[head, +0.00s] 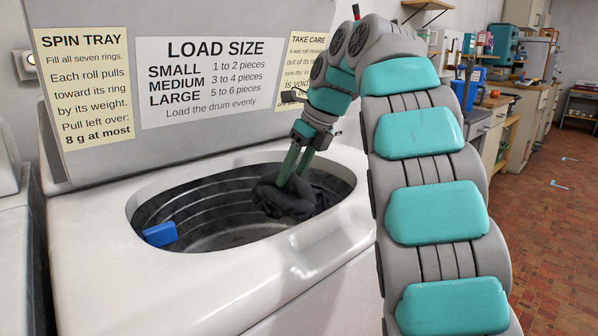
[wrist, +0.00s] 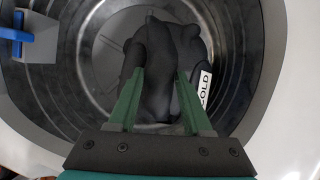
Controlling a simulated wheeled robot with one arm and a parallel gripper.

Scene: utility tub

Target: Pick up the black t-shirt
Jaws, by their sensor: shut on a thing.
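The black t-shirt (head: 290,202) is a bunched dark cloth inside the washer drum, toward the drum's right side in the head view. In the wrist view the black t-shirt (wrist: 160,60) fills the middle of the drum opening, its lower part between my fingers. My gripper (head: 287,184) reaches down into the drum from above. In the wrist view my gripper (wrist: 160,78) has its two green fingers on either side of a fold of the cloth, shut on it. Whether the cloth touches the drum floor is hard to tell.
The washer's white top (head: 90,235) surrounds the oval drum opening. A blue piece (head: 160,234) sits at the drum's left rim. A white tag reading "OLD" (wrist: 205,88) shows beside the cloth. The raised lid (head: 210,110) with printed signs stands behind the opening.

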